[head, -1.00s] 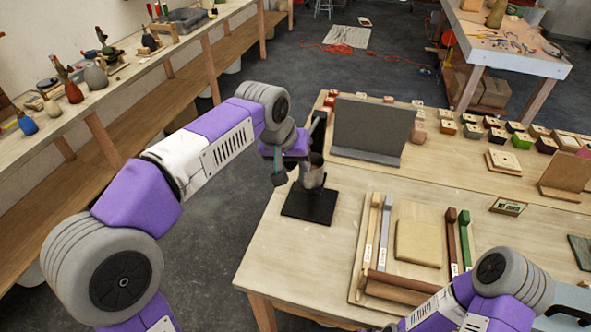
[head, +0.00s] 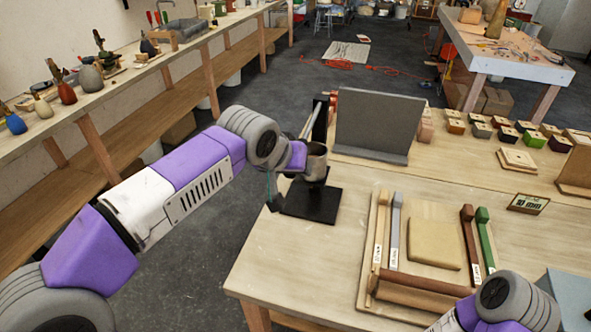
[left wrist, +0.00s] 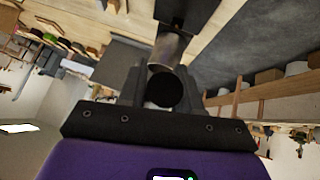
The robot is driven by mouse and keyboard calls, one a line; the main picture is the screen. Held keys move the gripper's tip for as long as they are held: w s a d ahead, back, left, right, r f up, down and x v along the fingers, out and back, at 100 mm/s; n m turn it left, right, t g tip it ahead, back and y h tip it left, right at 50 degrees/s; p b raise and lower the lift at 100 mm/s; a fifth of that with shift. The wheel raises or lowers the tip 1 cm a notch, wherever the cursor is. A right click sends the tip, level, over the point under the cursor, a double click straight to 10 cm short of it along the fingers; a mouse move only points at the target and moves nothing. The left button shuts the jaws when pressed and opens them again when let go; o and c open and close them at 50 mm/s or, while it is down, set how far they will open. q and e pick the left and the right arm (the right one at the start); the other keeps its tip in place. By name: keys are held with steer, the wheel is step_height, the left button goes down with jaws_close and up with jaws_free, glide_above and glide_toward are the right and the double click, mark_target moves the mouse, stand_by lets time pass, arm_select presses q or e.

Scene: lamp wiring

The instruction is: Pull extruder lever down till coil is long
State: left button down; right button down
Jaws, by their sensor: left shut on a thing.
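A pale bar (head: 308,121) slants beside the black upright. My left gripper is at the barrel's left side in the head view, its fingers largely hidden there. In the left wrist view my left gripper (left wrist: 162,90) is shut on a round black end, seemingly the lever's handle, with the metal barrel (left wrist: 168,50) just beyond. I cannot make out a coil. My right gripper is out of view; only its arm shows at lower right.
A grey upright panel (head: 375,125) stands right behind the extruder. A wooden tray (head: 372,270) with labelled bars and a tan slab lies to the right. The tabletop between extruder and tray is clear.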

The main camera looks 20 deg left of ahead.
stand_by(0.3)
arm_select(q)
steer(key=c, duration=0.9)
jaws_free()
steer(key=shift+o, duration=0.2)
steer(key=shift+r, duration=0.1)
steer(key=p+v, duration=0.1)
steer(key=v, duration=0.6)
steer(key=shift+s+a+r+p, duration=0.1)
steer(key=shift+s+r+p, duration=0.05)
steer(key=shift+p, duration=0.2)
